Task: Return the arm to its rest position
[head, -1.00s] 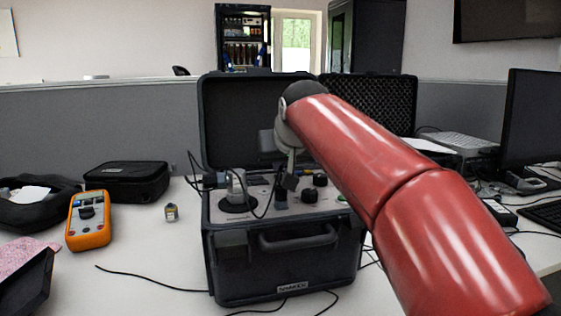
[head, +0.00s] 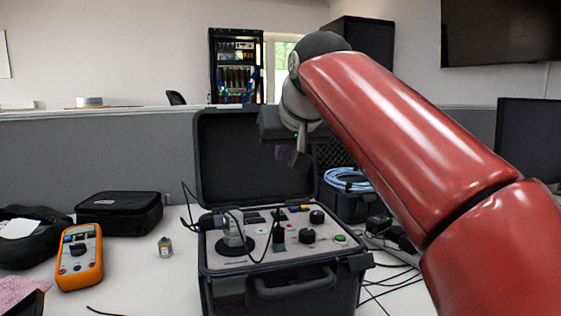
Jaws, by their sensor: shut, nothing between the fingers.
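My red arm (head: 410,140) comes in from the lower right and reaches up to a dark wrist joint near the open case lid. My gripper (head: 290,156) hangs below the wrist, in front of the lid and above the case's panel. It is small and partly dark here, shut and empty, and appears clear of the panel. The black calibration case (head: 285,284) stands open on the table. Its panel carries dark knobs, a green button and a grey cylindrical sensor on a round black base (head: 234,240), with a black cable looping from it.
An orange multimeter (head: 80,256), a black pouch (head: 119,213) and a small yellow-labelled item (head: 165,246) lie left of the case. Loose cables (head: 395,278) lie right of it. A second case holds a blue cable coil (head: 347,180). A monitor (head: 530,138) stands at right.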

